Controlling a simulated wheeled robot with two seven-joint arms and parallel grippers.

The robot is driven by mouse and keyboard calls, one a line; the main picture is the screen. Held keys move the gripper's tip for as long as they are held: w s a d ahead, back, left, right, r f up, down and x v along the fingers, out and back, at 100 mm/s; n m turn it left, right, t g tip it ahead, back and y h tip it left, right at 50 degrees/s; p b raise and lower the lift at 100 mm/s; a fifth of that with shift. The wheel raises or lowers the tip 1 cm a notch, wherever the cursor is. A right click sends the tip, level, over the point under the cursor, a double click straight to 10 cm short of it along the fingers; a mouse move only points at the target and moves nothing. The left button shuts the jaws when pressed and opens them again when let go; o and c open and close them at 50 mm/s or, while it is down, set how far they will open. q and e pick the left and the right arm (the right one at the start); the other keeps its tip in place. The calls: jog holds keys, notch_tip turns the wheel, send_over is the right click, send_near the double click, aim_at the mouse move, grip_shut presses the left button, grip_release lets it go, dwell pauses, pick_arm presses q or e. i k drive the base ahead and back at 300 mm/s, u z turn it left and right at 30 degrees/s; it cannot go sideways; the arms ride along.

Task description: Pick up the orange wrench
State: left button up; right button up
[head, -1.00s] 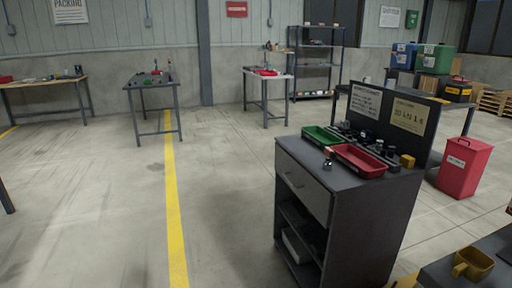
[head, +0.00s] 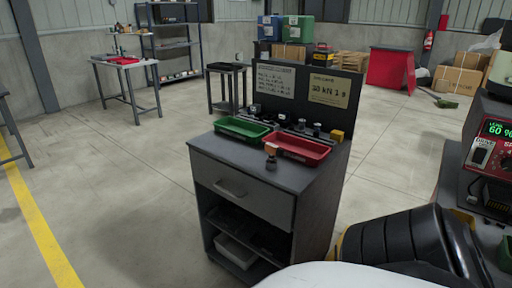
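I cannot make out an orange wrench anywhere in the head view. Neither of my grippers shows. A black ribbed part and a white rounded part at the bottom right look like my own body and cover the floor there. A small dark object with an orange-brown top (head: 271,150) stands on the front of the grey cabinet (head: 243,200); it does not look like a wrench.
The cabinet also carries a green tray (head: 228,134), a red tray (head: 290,155) and a dark back panel (head: 312,82). A red machine (head: 497,140) with a lit display stands at the right edge. A table (head: 128,66) stands back left. Open floor lies left of the cabinet.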

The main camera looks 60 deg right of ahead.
aim_at(274, 149)
jog(key=z, duration=0.75)
jog(key=i, duration=0.9)
jog(key=z, duration=1)
